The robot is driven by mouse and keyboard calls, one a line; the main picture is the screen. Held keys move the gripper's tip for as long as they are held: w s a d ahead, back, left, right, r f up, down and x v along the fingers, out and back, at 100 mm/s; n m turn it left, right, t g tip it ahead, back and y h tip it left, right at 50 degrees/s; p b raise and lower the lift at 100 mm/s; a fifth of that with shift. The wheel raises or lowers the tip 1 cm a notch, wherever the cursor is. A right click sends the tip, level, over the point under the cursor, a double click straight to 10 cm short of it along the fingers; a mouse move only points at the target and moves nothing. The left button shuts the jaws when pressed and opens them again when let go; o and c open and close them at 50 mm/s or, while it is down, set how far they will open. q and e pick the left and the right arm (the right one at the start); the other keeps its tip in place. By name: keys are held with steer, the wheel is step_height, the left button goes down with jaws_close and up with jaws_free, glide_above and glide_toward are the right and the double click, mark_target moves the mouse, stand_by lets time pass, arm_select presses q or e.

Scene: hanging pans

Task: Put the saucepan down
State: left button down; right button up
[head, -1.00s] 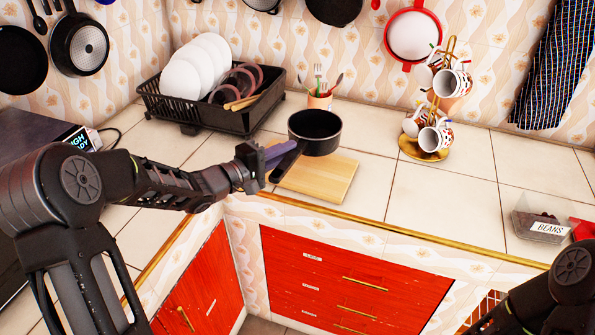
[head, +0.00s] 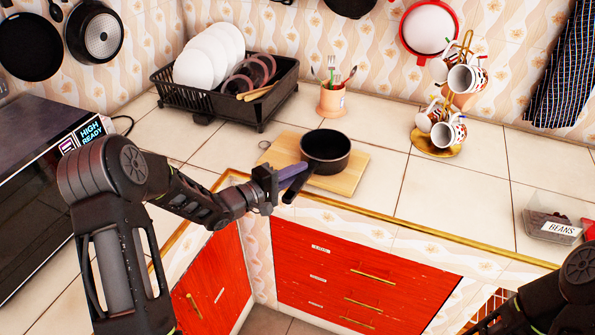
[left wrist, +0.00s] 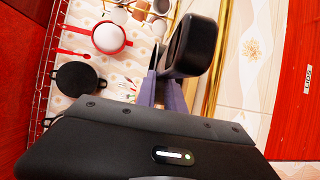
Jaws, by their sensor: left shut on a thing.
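The black saucepan (head: 326,150) is upright over the wooden cutting board (head: 350,181) on the counter; its base looks to be on the board or very close to it. Its handle (head: 291,187) points toward the front left. My left gripper (head: 290,178) is shut on the handle. In the left wrist view the saucepan handle (left wrist: 192,46) is large between the purple fingers (left wrist: 162,92), and the pan's bowl is hard to make out. My right arm shows only in part at the lower right, and its gripper is out of view.
A black dish rack (head: 225,97) with plates stands behind left, beside a utensil cup (head: 332,99). A mug stand (head: 437,147) stands at right, and a beans container (head: 551,227) farther right. Red drawers (head: 350,275) are below the counter edge. Counter tiles right of the board are clear.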

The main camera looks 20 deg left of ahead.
arm_select(q)
steer(key=shift+f, duration=0.1)
steer(key=c, duration=1.4)
jaws_free()
steer(key=shift+c, duration=0.2)
steer(key=shift+s, duration=0.1)
steer(key=b+v, duration=0.1)
steer(key=v, duration=1.1)
steer(key=shift+b, duration=0.3)
